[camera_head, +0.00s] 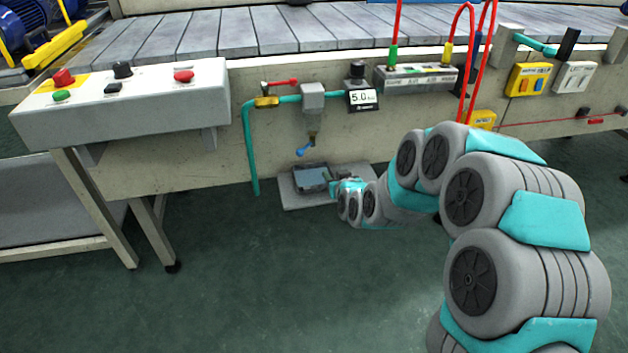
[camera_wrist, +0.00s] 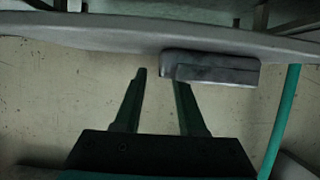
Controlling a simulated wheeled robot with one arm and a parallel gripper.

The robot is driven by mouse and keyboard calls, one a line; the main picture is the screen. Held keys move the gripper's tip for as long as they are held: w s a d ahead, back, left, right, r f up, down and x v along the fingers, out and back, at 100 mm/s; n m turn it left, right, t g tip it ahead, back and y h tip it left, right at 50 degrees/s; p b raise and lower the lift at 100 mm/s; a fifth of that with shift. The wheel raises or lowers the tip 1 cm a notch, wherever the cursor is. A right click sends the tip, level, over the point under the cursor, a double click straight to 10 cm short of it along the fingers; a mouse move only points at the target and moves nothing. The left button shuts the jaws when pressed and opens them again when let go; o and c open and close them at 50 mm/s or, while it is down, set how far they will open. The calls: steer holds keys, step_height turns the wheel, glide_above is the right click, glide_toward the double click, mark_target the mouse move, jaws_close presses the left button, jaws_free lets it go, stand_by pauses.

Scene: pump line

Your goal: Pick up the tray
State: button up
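The tray (camera_head: 311,178) is a small blue-grey, shallow box on a pale grey plate (camera_head: 298,205) at the foot of the machine wall. My gripper (camera_head: 335,188) is low beside the tray's right side in the head view, largely hidden by my own wrist. In the wrist view, which looks upside down, the tray (camera_wrist: 218,70) hangs from the plate's edge in the upper middle. There my gripper (camera_wrist: 160,78) is open, with two dark fingers apart. The right fingertip is close to the tray's left end; I cannot tell whether they touch. Nothing shows between the fingers.
A teal pipe (camera_head: 250,150) runs down the wall left of the tray. A control box (camera_head: 125,108) on legs stands at the left. The green floor (camera_head: 240,270) in front is clear.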

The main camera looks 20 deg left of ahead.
steer(key=shift+x, duration=1.25)
jaws_close()
stand_by(0.4)
